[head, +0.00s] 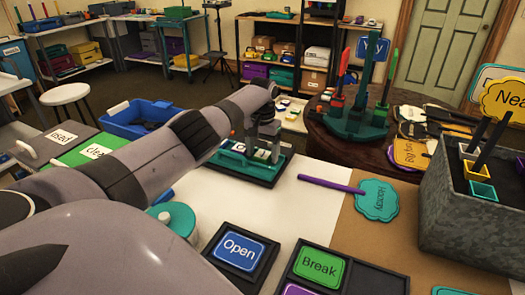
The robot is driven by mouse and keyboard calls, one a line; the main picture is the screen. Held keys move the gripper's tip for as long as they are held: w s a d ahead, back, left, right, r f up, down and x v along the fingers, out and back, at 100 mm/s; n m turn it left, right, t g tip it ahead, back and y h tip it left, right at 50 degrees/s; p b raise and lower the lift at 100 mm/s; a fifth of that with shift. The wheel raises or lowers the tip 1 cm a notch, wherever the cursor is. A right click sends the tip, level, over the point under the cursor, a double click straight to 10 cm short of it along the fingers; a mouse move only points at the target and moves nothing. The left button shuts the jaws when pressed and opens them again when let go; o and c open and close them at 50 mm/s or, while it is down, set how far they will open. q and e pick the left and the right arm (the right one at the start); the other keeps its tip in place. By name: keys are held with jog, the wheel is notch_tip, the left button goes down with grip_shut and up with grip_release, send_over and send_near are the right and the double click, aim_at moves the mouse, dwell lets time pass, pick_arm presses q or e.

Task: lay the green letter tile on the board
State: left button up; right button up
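A dark green board (232,166) lies on the white part of the table, past the middle of my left arm. Small pale tiles (240,147) lie on it; their letters are too small to read, and I cannot pick out a green one. My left gripper (264,150) points down over the board's right half, close to the tiles. Its fingers are small and dark here, and I cannot tell whether they are apart or hold a tile. My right gripper is not in view.
A blue "Open" sign (239,249) and a green "Break" sign (319,267) lie in black frames in front. A teal "Hooray" paddle (377,200) lies right of the board. A grey metal planter (465,225) stands at right, a blue bin (125,122) at left.

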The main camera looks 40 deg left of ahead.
aim_at(263, 155)
pick_arm(q)
notch_tip(263, 155, up, 12)
jog(key=p, duration=0.1)
jog(key=shift+r, duration=0.2)
dwell(0.3)
dwell(0.5)
